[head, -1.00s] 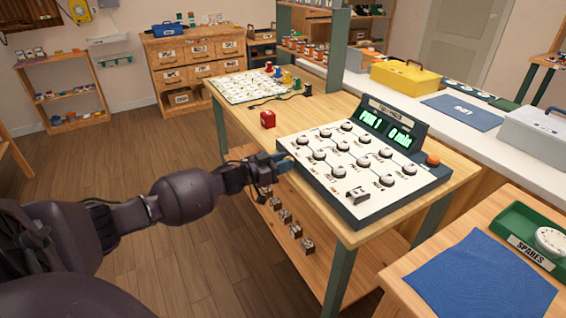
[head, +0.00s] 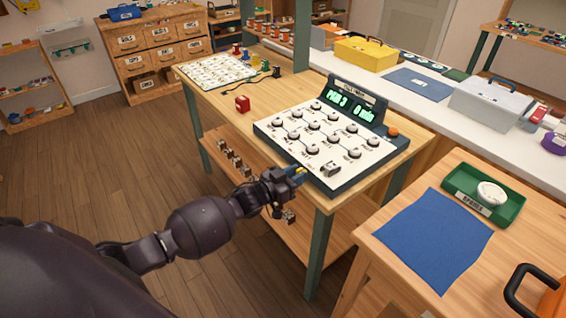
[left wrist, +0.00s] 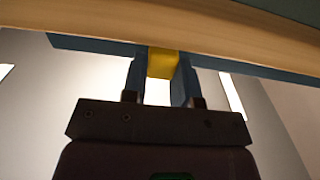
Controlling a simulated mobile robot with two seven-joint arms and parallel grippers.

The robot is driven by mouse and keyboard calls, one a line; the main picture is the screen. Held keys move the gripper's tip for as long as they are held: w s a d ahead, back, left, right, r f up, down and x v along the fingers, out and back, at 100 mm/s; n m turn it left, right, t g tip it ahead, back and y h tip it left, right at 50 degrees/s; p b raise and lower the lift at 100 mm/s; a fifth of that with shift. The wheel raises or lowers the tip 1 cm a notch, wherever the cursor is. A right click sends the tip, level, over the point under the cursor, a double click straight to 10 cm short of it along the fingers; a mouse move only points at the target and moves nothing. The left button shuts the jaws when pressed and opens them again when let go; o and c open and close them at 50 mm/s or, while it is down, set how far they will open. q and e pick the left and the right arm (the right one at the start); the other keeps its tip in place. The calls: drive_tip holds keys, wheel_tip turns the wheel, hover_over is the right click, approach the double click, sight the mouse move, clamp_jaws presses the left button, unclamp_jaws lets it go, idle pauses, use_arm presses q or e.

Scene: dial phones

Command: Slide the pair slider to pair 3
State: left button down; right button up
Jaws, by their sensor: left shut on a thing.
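The dial console (head: 352,182) is a white sloped panel with dark sides, several round knobs and a lit green display (head: 350,106) that reads what looks like "PAIR 3" and "6 min" or "0 min". My left gripper (head: 293,174) is at the console's front edge, near its nearest corner. In the left wrist view its two fingers (left wrist: 160,85) are closed on the yellow pair slider (left wrist: 162,63), which sits at the edge of the console. My right gripper is not in view.
An orange button (head: 393,132) is at the console's right end. A blue mat (head: 432,240) and a green tray (head: 485,195) lie on the near right table. Small blocks hang below the console table's front edge.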

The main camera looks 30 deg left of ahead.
use_arm(q)
drive_tip(key=shift+s+d+f, duration=0.1)
drive_tip(key=shift+s+d, duration=0.1)
drive_tip(key=shift+d, duration=0.3)
drive_tip(key=c, duration=0.9)
unclamp_jaws()
drive_tip(key=shift+d, duration=0.1)
drive_tip(key=shift+s, duration=0.1)
drive_tip(key=p+v, duration=0.1)
drive_tip(key=v, duration=0.9)
drive_tip(key=shift+s+a, duration=0.25)
